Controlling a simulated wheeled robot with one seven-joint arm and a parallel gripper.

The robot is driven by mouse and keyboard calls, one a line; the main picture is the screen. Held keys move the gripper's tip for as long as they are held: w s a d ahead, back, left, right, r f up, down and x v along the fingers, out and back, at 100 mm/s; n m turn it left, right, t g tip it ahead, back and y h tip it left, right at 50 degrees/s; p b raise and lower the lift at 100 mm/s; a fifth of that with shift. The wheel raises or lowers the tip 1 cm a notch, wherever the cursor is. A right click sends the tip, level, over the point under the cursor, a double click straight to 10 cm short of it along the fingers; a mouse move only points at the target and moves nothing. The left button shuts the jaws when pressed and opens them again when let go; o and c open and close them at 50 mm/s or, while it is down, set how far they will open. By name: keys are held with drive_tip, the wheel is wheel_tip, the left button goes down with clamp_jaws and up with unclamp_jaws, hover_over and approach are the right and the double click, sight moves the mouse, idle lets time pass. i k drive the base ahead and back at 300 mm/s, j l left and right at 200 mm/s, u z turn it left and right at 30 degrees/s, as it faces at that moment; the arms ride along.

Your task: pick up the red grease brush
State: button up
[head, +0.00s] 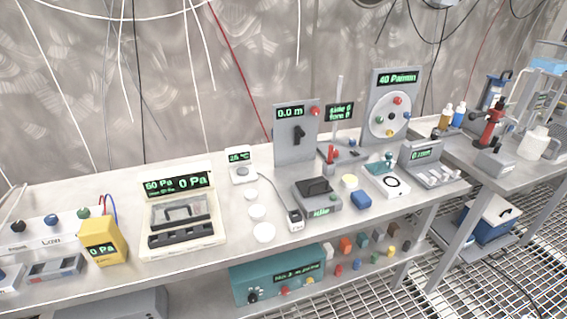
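I cannot make out a grease brush for sure in the head view. A small red upright object (331,155) stands on the long bench (105,275), by the foot of a thin grey post. A larger red upright piece (491,127) stands on the right bench, near a dark column. Both are too small to tell whether either is the brush. My gripper is not in view.
Meters, including a yellow one (103,240), a cream case (182,225), white discs (264,232) and upright panels (295,133) crowd the long bench. Its lower shelf holds a teal box (277,283) and small coloured blocks. Grated floor (480,285) is open at lower right.

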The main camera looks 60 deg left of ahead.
sight(331, 148)
drive_tip(key=j+u, duration=0.1)
drive_tip(key=u, duration=0.35)
drive_tip(key=i+u, duration=0.15)
drive_tip(key=u, duration=0.35)
drive_tip(key=i+u, duration=0.1)
drive_tip(key=u, duration=0.35)
drive_tip(key=i+u, duration=0.1)
drive_tip(key=u, duration=0.4)
drive_tip(key=i+u, duration=0.1)
